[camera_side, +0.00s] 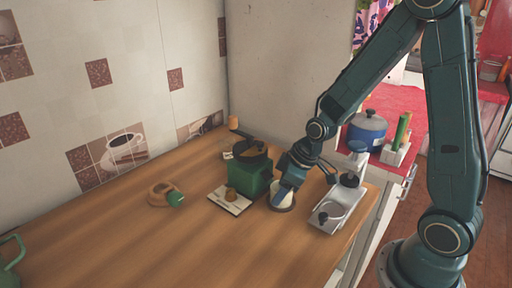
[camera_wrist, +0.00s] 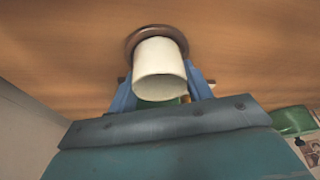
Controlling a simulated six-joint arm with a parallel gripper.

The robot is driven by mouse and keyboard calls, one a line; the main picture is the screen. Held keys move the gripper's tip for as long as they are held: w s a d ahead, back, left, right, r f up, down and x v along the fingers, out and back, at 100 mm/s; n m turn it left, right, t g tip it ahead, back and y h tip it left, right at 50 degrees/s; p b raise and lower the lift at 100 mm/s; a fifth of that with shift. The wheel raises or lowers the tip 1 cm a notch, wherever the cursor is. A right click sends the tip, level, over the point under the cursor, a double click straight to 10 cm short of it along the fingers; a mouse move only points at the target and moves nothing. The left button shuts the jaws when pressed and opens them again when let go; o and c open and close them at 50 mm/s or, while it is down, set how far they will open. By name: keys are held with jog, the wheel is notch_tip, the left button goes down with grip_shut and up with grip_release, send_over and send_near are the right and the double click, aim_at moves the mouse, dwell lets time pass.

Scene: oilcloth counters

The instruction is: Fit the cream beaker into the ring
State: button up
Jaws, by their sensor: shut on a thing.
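The cream beaker (camera_side: 284,192) is between the fingers of my gripper (camera_side: 287,186), low over the counter. In the wrist view the cream beaker (camera_wrist: 160,72) fills the gap between the blue fingers of my gripper (camera_wrist: 161,88), which is shut on it. The ring (camera_side: 283,207) is dark brown and lies on the counter at the beaker's lower end. In the wrist view the ring (camera_wrist: 157,31) shows as an arc around the beaker's far end. The beaker hides the rest of the ring, so I cannot tell whether it is seated inside or just above.
A green box with a dark top (camera_side: 252,175) stands close left of my gripper. A pale board (camera_side: 229,202) lies in front of it. A metal tray with a black knob (camera_side: 340,205) is close on the right. A brown loop (camera_side: 160,194) lies further left.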

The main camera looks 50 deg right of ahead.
jog(key=shift+f, duration=0.1)
jog(key=o, duration=1)
jog(key=shift+v, duration=6.15)
jog(key=shift+a, duration=0.1)
